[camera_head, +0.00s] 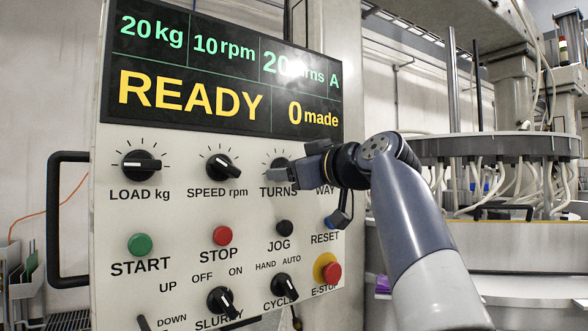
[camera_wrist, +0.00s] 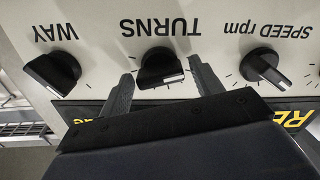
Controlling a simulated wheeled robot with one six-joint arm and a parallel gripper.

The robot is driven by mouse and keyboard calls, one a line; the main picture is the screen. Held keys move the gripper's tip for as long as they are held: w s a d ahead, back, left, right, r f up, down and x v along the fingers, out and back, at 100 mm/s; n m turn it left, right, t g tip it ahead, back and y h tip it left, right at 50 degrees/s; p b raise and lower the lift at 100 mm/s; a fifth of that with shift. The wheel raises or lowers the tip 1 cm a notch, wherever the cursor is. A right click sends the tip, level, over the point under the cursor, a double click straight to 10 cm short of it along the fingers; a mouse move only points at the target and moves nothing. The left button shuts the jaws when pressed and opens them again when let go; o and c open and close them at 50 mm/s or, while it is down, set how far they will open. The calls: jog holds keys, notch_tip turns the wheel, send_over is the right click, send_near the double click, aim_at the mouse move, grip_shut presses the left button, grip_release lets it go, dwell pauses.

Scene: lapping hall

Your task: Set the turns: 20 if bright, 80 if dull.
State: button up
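The black TURNS knob (camera_wrist: 160,66) sits on the light control panel, seen upside down in the wrist view. My gripper (camera_wrist: 161,72) is open, with one grey finger on each side of this knob and a gap showing beside it. In the head view my gripper (camera_head: 289,174) covers much of the TURNS knob (camera_head: 274,163). The display (camera_head: 225,72) reads 20 kg, 10 rpm, a glare-washed turns field that seems to start with 20, then READY and 0 made. I can make out no workpiece to judge as bright or dull.
The LOAD knob (camera_head: 141,165) and SPEED knob (camera_head: 222,167) are left of TURNS; the WAY knob (camera_wrist: 53,72) is on its other side. Below are START (camera_head: 140,244), STOP (camera_head: 222,235), JOG (camera_head: 284,228) and E-STOP (camera_head: 331,272) buttons. A round machine (camera_head: 490,146) stands right.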

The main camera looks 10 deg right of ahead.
jog(key=shift+o, duration=0.6)
jog(key=shift+s, duration=0.1)
jog(key=b+v, duration=0.1)
jog(key=v, duration=0.9)
jog(key=shift+s, duration=0.3)
jog(key=shift+d, duration=0.1)
jog(key=p+x, duration=0.1)
jog(key=x, duration=0.9)
jog(key=shift+w, duration=0.4)
jog(key=shift+s, duration=0.1)
